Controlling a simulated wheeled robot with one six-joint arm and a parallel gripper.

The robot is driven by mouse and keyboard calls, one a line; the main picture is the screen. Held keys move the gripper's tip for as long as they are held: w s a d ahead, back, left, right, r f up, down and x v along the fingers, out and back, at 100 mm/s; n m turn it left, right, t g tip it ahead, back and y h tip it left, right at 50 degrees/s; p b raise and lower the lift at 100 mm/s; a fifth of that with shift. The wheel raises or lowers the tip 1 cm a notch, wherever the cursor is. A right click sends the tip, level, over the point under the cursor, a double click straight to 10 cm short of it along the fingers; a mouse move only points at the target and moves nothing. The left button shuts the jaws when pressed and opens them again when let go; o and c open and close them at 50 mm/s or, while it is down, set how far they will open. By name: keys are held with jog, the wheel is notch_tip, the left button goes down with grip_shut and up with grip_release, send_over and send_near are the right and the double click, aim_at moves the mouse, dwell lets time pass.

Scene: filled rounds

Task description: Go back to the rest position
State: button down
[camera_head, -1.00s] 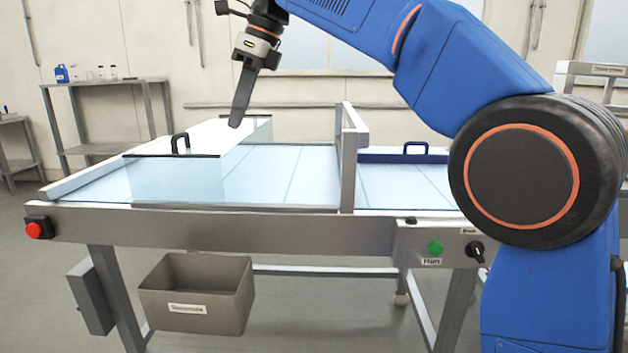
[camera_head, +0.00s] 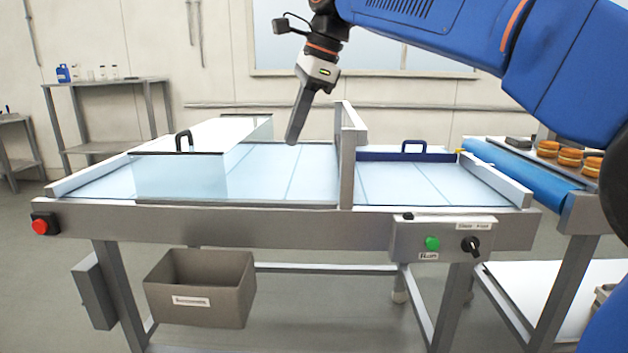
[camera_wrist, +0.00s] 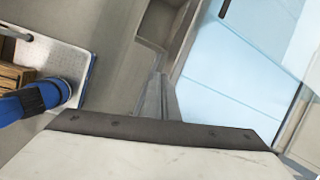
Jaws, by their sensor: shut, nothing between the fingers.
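My gripper (camera_head: 293,140) hangs from my blue arm above the light blue conveyor bed (camera_head: 300,175) in the head view. It points down and slightly left, with its fingers together and nothing held. It is apart from the bed, left of the metal upright plate. In the wrist view the closed fingers (camera_wrist: 157,98) show above a dark strip, with the bed at the upper right. Much of my arm lies outside the right and top of the head view.
A clear guard with a black handle (camera_head: 184,141) covers the bed's left part. The upright plate (camera_head: 347,165) divides the bed. A blue belt (camera_head: 525,160) and filled rounds (camera_head: 569,157) are at right.

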jog(key=s+d+f+n+t+h, duration=0.1)
jog(key=s+d+f+n, duration=0.35)
jog(key=d+f, duration=0.4)
jog(key=s+d+f+n+t+h, duration=0.1)
jog(key=s+d+f+n, duration=0.3)
jog(key=d, duration=0.8)
jog(key=s+d+f+n, duration=0.2)
jog(key=s+d+f, duration=0.2)
jog(key=f, duration=0.3)
jog(key=s+d+f+n+t+h, duration=0.1)
jog(key=s+d+f+n, duration=0.1)
jog(key=s+d+f, duration=0.2)
jog(key=s+d+f+n+h, duration=0.1)
jog(key=s+d+f, duration=0.3)
jog(key=s+f, duration=0.4)
notch_tip(320, 180, down, 4)
jog(key=shift+s+d+r+n, duration=0.1)
jog(key=shift+s+d+n, duration=0.2)
jog(key=shift+n, duration=0.55)
jog(key=shift+a, duration=0.1)
